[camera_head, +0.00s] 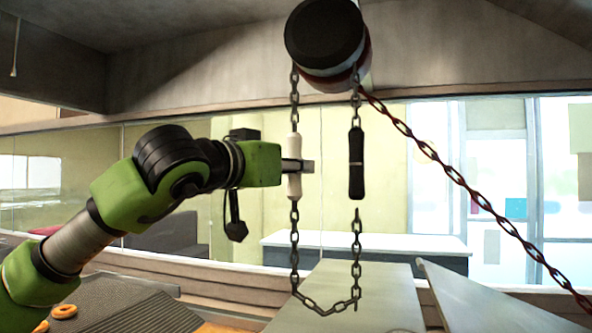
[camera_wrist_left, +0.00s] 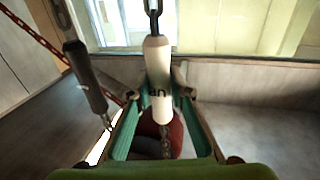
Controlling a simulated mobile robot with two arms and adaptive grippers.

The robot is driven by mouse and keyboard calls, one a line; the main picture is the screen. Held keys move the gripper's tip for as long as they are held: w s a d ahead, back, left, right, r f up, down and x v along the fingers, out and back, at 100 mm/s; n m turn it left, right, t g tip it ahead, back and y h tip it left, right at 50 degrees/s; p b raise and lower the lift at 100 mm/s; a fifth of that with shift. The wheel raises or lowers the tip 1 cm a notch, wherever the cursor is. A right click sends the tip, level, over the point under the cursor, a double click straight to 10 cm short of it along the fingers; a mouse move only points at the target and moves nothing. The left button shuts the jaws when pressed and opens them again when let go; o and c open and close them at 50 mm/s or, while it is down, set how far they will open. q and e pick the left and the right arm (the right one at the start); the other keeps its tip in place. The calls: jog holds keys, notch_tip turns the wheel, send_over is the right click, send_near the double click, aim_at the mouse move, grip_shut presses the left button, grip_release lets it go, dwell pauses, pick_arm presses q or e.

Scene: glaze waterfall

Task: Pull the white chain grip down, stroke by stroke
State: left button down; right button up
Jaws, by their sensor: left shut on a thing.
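The white chain grip (camera_head: 294,182) hangs upright on the left strand of a dark chain loop below a dark round hoist (camera_head: 326,38). My right gripper is not in view.
A red-brown chain (camera_head: 452,172) slants from the hoist down to the lower right. The loop's bottom (camera_head: 325,305) hangs free in front of grey-green panels (camera_head: 345,290). Orange rings (camera_head: 64,311) lie at the lower left. A white-topped counter (camera_head: 370,244) stands behind.

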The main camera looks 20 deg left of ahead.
pick_arm(q)
notch_tip(320, 180, down, 18)
jog(key=b, duration=1.3)
jog(key=shift+r, duration=0.2)
jog(key=shift+w+d, duration=0.1)
notch_tip(320, 180, up, 18)
jog(key=p, duration=1.4)
jog(key=shift+r+p, duration=0.1)
jog(key=shift+p, duration=0.25)
